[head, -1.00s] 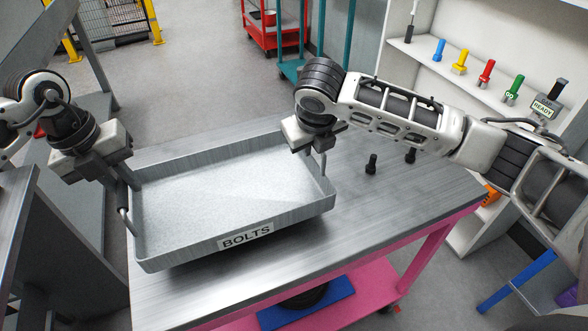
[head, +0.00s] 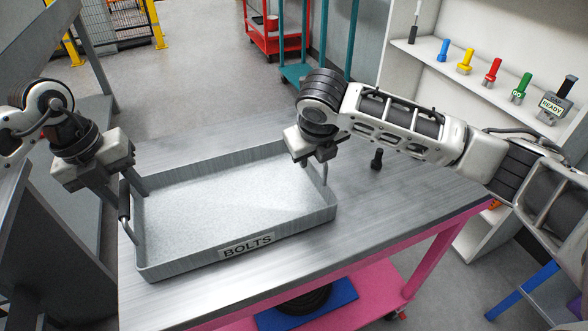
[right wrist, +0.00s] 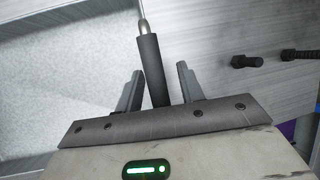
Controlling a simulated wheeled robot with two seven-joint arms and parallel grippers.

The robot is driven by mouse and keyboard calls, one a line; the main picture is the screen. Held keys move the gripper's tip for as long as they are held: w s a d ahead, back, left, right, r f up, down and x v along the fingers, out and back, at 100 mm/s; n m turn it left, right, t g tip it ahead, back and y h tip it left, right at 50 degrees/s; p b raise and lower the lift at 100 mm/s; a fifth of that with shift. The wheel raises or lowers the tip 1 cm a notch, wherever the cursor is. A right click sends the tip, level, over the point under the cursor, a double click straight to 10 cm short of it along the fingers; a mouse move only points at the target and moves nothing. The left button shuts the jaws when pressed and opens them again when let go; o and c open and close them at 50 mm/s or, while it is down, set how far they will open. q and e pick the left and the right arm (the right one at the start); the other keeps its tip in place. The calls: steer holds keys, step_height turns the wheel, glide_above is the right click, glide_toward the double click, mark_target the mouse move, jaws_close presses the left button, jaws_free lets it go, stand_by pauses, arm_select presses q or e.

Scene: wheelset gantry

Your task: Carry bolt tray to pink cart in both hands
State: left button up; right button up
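The grey bolt tray (head: 270,258), labelled BOLTS, sits flat on the grey top of the pink cart (head: 400,222). No bolts show inside it. My left gripper (head: 128,190) is at the tray's left handle (head: 124,212), with its fingers apart on either side of it. My right gripper (head: 319,160) is at the right handle. In the right wrist view, that gripper (right wrist: 158,90) is open, and the dark handle grip (right wrist: 151,65) stands between its fingers with gaps on both sides.
A blue mat (head: 335,298) lies on the cart's lower shelf.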

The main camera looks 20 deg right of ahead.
arm_select(q)
steer(key=shift+r, duration=0.15)
arm_select(e)
steer(key=shift+s+a+r, duration=0.1)
steer(key=shift+r, duration=0.15)
arm_select(q)
step_height(320, 180, up, 12)
steer(key=a, duration=0.2)
steer(key=shift+a+f, duration=0.2)
steer(key=shift+f, duration=0.05)
arm_select(e)
steer(key=v, duration=1.1)
steer(key=shift+s+r, duration=0.15)
steer(key=shift+r, duration=0.1)
arm_select(q)
steer(key=shift+s, duration=0.1)
